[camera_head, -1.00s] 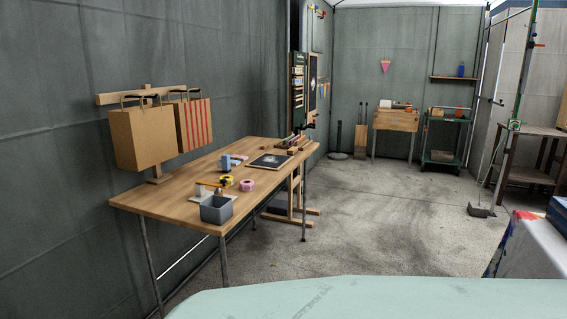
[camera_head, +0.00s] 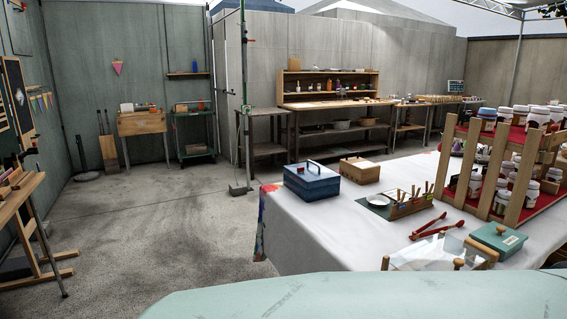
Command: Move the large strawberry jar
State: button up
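Several jars with pale lids stand on a red-lined wooden display rack (camera_head: 484,180) at the right of the head view. Some jars (camera_head: 537,116) are on its upper shelf and others (camera_head: 530,190) are lower, partly hidden by the wooden slats. I cannot tell which one is the large strawberry jar; labels are too small to read. The rack stands on a table with a white cloth (camera_head: 310,235). My gripper is not in view.
On the white-clothed table are a blue box (camera_head: 312,182), a wooden box (camera_head: 360,169), red tongs (camera_head: 430,228) and a green lidded box (camera_head: 497,237). A pale green surface (camera_head: 340,297) fills the bottom foreground. Open concrete floor (camera_head: 150,220) lies at left. A workbench (camera_head: 330,104) stands at the back.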

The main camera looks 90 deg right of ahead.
aim_at(533, 193)
jog(key=z, duration=4.15)
jog(key=i+l, duration=0.2)
jog(key=l, duration=0.15)
jog(key=i+l+u, duration=0.15)
jog(key=l, duration=0.25)
jog(key=i+l, duration=0.2)
jog(key=l, duration=0.15)
jog(key=i+l+u, duration=0.1)
jog(key=i+l, duration=0.15)
jog(key=i+l+u, duration=0.1)
jog(key=i+l, duration=0.15)
jog(key=l, duration=0.2)
jog(key=i+l, duration=0.25)
jog(key=l, duration=0.15)
jog(key=i+l+u, duration=0.1)
jog(key=i, duration=0.15)
